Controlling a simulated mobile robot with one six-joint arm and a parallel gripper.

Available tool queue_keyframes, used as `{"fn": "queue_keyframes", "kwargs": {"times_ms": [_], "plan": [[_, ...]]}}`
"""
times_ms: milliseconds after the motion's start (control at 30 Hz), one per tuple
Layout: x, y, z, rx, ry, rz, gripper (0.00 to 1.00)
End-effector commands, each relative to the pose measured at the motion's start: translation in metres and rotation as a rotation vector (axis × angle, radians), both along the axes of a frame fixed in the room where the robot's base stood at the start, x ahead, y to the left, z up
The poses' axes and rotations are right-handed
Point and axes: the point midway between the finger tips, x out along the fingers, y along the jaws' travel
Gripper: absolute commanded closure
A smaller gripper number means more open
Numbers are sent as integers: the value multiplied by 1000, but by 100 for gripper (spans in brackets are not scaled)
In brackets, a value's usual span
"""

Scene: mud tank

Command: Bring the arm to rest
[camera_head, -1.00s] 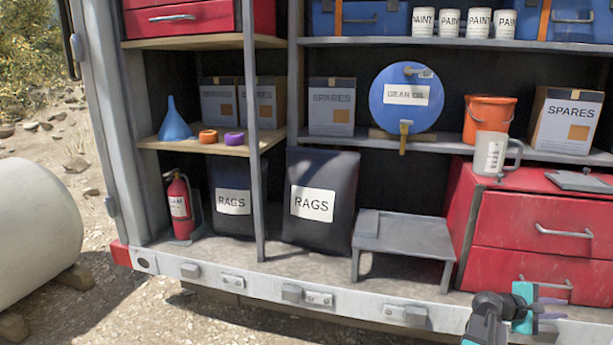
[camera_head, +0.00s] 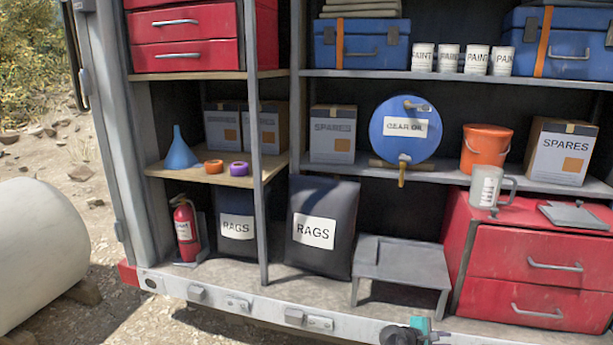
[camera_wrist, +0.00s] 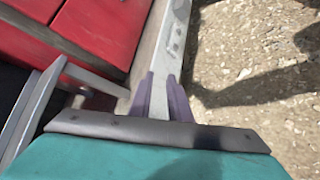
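My gripper shows in the wrist view (camera_wrist: 161,92) with its two purple-grey fingers apart and a gap between them. Nothing is held in the gap; the truck's pale sill (camera_wrist: 178,40) passes behind the fingers. The fingers are mostly cut off there.
Red drawers (camera_head: 525,270) stand at the right, with a grey mug (camera_head: 485,186) on top. Shelves hold a blue gear oil drum (camera_head: 405,145), an orange bucket (camera_head: 484,150) and boxes. Rag bags (camera_head: 322,210) stand left of the stool. Open gravel (camera_wrist: 260,60) lies outside the sill.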

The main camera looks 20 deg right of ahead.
Motion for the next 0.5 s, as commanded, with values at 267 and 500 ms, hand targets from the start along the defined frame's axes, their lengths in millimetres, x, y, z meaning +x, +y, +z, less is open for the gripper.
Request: {"fn": "queue_keyframes", "kwargs": {"times_ms": [267,500], "plan": [[1,108,-40,178,25,29,83],[-29,202,-77,350,54,-11,83]]}}
